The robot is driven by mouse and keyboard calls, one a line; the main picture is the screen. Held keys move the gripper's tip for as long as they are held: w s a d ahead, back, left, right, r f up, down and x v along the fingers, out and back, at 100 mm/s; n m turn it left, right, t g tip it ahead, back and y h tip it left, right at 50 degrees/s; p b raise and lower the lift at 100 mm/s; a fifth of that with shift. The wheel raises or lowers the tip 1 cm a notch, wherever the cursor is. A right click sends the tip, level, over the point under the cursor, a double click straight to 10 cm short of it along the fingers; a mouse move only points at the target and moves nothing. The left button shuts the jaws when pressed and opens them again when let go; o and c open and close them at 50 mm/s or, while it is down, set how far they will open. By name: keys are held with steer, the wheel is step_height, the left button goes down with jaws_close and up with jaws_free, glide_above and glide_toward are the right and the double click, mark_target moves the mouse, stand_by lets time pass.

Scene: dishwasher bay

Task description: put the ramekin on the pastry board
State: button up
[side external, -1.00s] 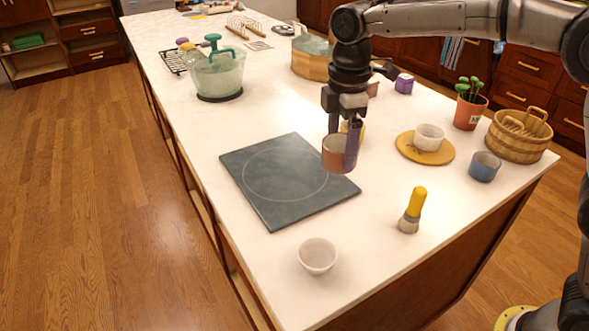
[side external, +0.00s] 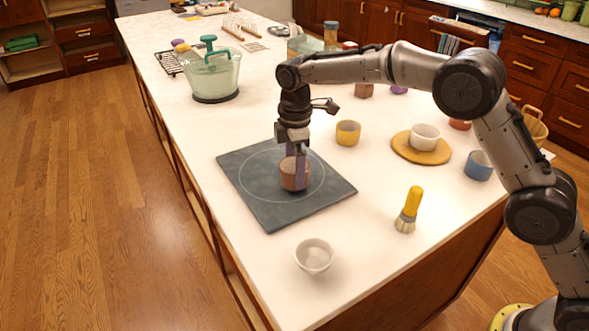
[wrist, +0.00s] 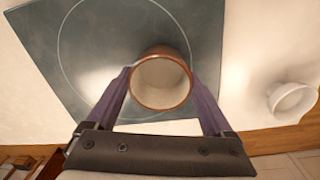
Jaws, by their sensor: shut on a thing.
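The ramekin (side external: 289,176) is a small brown-red cup with a pale inside. It is upright over the dark grey pastry board (side external: 262,207), within the thin circle marked on it. Whether its base touches the board I cannot tell for sure. My gripper (side external: 295,170) points down with its purple fingers shut on the ramekin. In the wrist view the ramekin (wrist: 162,98) sits between the two fingertips, its open mouth facing the camera, with the board (wrist: 95,50) behind it.
A white bowl (side external: 314,256) stands in front of the board. A brush with a yellow handle (side external: 411,203) is at the right. A yellow cup (side external: 348,133) stands behind the board. A white cup (side external: 425,136) sits on a round wooden plate (side external: 403,152), near a blue cup (side external: 478,166).

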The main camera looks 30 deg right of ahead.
steer(key=shift+f, duration=0.35)
steer(key=shift+f, duration=0.15)
steer(key=o, duration=1.2)
steer(key=shift+o, duration=0.2)
step_height(320, 180, up, 12)
steer(key=shift+s, duration=0.2)
